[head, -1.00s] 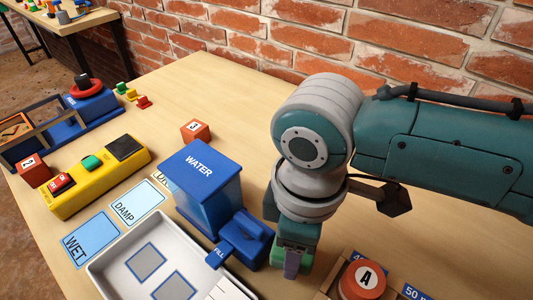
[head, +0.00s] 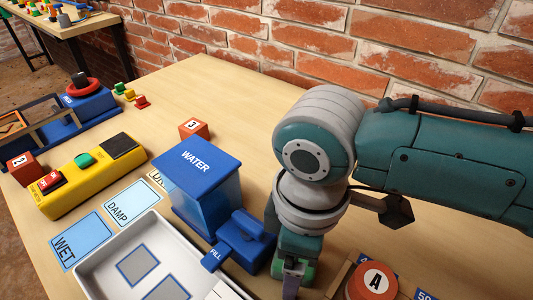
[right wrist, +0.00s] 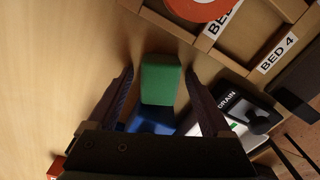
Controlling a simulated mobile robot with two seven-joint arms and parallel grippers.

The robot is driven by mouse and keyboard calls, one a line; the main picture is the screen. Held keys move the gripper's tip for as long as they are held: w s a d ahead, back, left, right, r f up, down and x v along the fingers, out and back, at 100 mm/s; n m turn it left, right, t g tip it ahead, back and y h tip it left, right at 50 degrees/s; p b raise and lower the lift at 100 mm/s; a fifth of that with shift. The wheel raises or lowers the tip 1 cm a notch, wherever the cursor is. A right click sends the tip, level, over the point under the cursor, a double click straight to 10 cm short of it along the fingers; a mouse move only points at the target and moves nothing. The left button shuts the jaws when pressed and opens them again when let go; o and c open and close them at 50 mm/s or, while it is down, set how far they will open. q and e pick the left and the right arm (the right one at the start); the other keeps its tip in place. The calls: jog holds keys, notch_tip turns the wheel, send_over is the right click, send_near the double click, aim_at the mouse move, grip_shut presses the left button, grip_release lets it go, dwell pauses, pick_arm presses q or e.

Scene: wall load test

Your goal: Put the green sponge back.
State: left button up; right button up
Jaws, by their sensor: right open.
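The green sponge (right wrist: 160,80) shows in the right wrist view, between the two fingers of my right gripper (right wrist: 162,75). The fingers are apart, with gaps on both sides of the sponge. In the head view my right gripper (head: 290,283) points down just right of the blue FILL lever block (head: 245,242). Small bright green parts show around its finger there; I cannot tell if they are the sponge. The fingertips are cut off by the lower edge. My left gripper is not in view.
The blue WATER tank (head: 204,190) and white tray (head: 110,262) stand left of my arm. WET (head: 78,243) and DAMP (head: 128,204) cards lie beside the tray. An orange disc A (head: 373,282) in a wooden frame is close on the right. Bare table lies behind.

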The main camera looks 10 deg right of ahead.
notch_tip(320, 180, up, 11)
jog(key=p, duration=0.4)
jog(key=shift+s+a+m+y, duration=0.6)
jog(key=shift+s+a+y, duration=0.4)
jog(key=shift+s+a, duration=0.65)
jog(key=s+d+r+m+t+h, duration=0.1)
jog(key=s+d+m+t, duration=0.2)
jog(key=s+d+m, duration=0.5)
jog(key=s+d, duration=0.1)
jog(key=d, duration=0.3)
jog(key=shift+d+m+t+h, duration=0.3)
jog(key=shift+m+h, duration=0.1)
jog(key=shift+r, duration=0.2)
notch_tip(320, 180, up, 46)
jog(key=p, duration=4.6)
jog(key=shift+r, duration=0.15)
